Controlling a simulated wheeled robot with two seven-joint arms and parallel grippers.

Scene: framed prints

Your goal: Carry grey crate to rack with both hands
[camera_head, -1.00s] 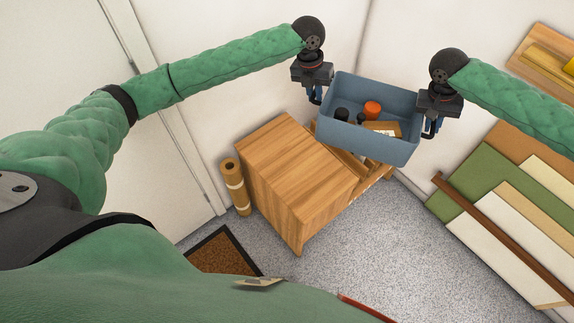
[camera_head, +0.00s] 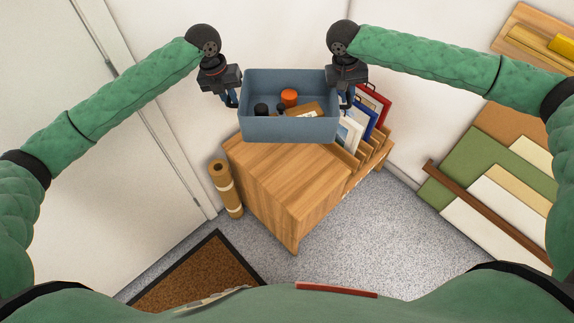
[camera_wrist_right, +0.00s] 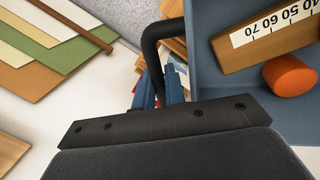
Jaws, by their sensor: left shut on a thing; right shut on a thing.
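The grey crate (camera_head: 290,129) is a blue-grey open box held level between both grippers, above the back of a wooden cabinet with a slotted rack (camera_head: 370,150). In it are an orange round thing (camera_head: 289,97), dark round things and a wooden piece with a scale, which also shows in the right wrist view (camera_wrist_right: 275,30). My left gripper (camera_head: 231,100) is shut at the crate's left end. My right gripper (camera_head: 346,100) is shut at its right end; in the right wrist view a dark bar, seemingly the crate's handle, passes by the fingers (camera_wrist_right: 160,92). The exact grip contact is partly hidden.
The wooden cabinet top (camera_head: 275,185) is bare in front of the crate. Framed prints (camera_head: 365,112) stand in the rack's slots at right. A brown roll (camera_head: 225,188) stands left of the cabinet. Boards (camera_head: 490,165) lean at the right wall. A brown mat (camera_head: 195,275) lies on the floor.

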